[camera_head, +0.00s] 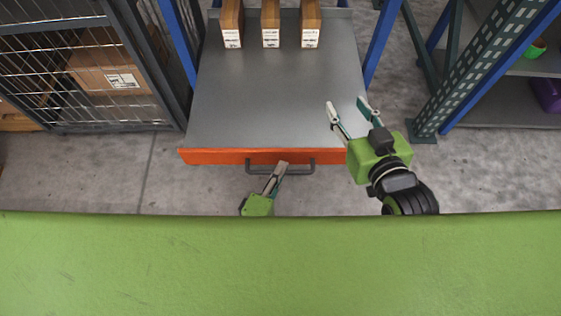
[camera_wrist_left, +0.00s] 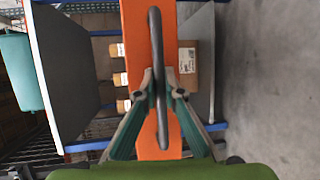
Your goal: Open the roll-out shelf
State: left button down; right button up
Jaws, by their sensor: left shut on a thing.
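The roll-out shelf (camera_head: 270,105) is a grey deck with an orange front edge (camera_head: 215,157), and it stands out between blue uprights. A dark bar handle (camera_head: 298,173) is fixed to the orange front. My left gripper (camera_head: 281,168) is at the middle of the handle. In the left wrist view its fingers (camera_wrist_left: 160,90) are shut on the handle (camera_wrist_left: 156,40), with the orange front (camera_wrist_left: 133,30) behind. My right gripper (camera_head: 347,108) is open and empty, over the deck's right front part. The near green body edge hides part of my left arm.
Several brown boxes stand in a row at the deck's back, one of them in the middle (camera_head: 270,22). A wire cage (camera_head: 80,70) with a box is at left. A rack upright (camera_head: 480,70) stands at right. Bare concrete floor (camera_head: 100,175) lies in front.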

pick_arm(q)
jog(key=shift+s+f, duration=0.1)
jog(key=shift+s, duration=0.1)
jog(key=c, duration=2.1)
grip_release()
jog(key=shift+c, duration=0.2)
jog(key=v, duration=1.2)
jog(key=shift+w, duration=0.15)
